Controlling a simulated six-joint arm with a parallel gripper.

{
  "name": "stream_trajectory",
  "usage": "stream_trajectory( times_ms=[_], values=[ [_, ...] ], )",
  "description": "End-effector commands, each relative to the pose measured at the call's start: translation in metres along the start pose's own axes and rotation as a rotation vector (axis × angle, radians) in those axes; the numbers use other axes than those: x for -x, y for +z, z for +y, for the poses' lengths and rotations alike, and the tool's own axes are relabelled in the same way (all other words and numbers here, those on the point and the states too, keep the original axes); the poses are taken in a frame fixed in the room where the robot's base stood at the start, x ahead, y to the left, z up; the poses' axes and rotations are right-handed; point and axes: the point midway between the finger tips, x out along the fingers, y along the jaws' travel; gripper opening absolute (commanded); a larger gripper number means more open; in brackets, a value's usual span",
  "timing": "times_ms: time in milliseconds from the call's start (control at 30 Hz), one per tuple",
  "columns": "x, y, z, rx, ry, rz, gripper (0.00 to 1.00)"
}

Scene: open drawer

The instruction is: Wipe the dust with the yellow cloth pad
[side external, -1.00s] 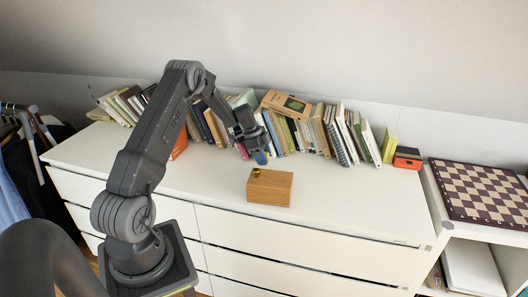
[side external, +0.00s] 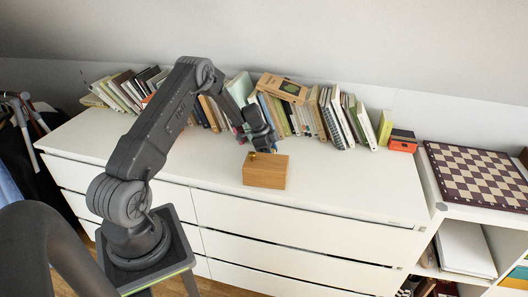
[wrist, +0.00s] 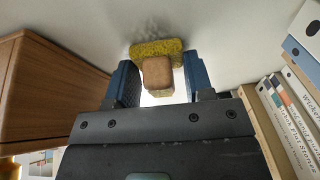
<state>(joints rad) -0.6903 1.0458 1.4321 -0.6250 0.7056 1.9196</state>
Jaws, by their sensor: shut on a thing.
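The yellow cloth pad (wrist: 150,48) has a wooden block handle (wrist: 158,76) and shows in the wrist view. My gripper (wrist: 160,82) is shut on this handle, with a blue finger on each side. The pad is against or just above the white dresser top; I cannot tell which. Grey dust (wrist: 148,28) smudges the white surface just beyond the pad. In the side view my gripper (side external: 258,143) is low over the dresser top, just behind the wooden box, and the pad and dust are hidden there.
The wooden box (side external: 265,171) with a brass knob stands close to my gripper; its side (wrist: 45,85) fills the wrist view's left. A row of books (side external: 320,112) lines the dresser's back. The dresser top (side external: 350,185) is clear to the right. A chessboard (side external: 475,175) lies far right.

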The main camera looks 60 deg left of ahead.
Motion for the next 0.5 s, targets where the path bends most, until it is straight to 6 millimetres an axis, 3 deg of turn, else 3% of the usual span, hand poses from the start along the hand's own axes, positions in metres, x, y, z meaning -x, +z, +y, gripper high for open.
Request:
stream_trajectory(
  times_ms=[500],
  values=[
    [-0.02,-0.044,0.004,-0.002,0.003,-0.001,0.22]
  ],
)
